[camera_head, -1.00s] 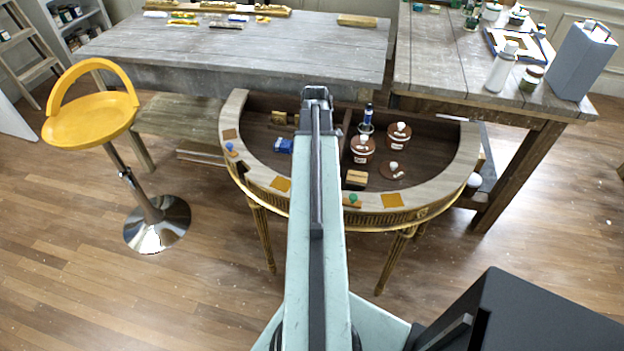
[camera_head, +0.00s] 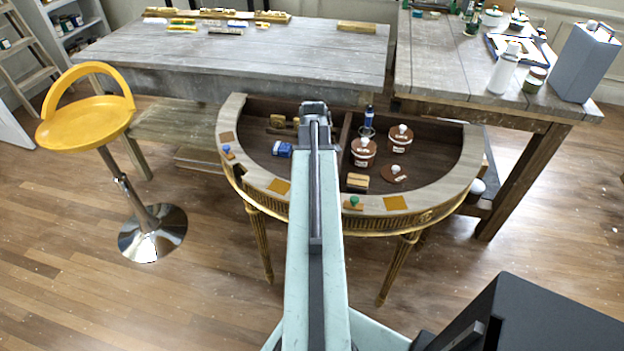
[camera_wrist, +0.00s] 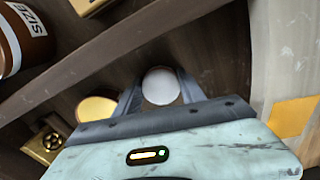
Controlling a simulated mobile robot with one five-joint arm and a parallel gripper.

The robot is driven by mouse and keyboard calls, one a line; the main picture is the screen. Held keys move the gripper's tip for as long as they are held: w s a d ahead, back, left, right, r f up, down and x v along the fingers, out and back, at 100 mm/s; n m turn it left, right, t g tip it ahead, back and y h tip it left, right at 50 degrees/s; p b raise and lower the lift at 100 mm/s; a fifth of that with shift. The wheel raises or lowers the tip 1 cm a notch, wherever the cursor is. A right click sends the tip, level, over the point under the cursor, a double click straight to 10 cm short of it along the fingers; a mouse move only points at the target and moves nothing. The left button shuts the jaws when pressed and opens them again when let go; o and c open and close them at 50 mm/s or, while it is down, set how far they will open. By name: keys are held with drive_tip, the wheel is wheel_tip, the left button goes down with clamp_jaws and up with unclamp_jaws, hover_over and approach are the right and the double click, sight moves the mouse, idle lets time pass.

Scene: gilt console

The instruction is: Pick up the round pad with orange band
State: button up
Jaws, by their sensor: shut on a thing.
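My gripper (camera_wrist: 160,92) is shut on a round, pale white-topped thing (camera_wrist: 160,85), which sits between its two fingers in the wrist view. No orange band shows on it from this angle, so I cannot tell for sure that it is the round pad. In the head view my gripper (camera_head: 314,108) is over the inside of the half-round gilt console (camera_head: 460,178), and my arm hides what it holds. A yellow-gold disc (camera_wrist: 97,108) lies just left of the fingers in the wrist view, partly covered by my gripper.
Two brown jars with white knobs, one here (camera_head: 363,152), a knobbed brown lid (camera_head: 394,173) and a tan block (camera_head: 357,181) are right of the divider. A blue item (camera_head: 282,150) lies left of my arm. A yellow stool (camera_head: 88,122) stands left.

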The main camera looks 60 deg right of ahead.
wheel_tip(320, 180, up, 10)
drive_tip(key=p, duration=1)
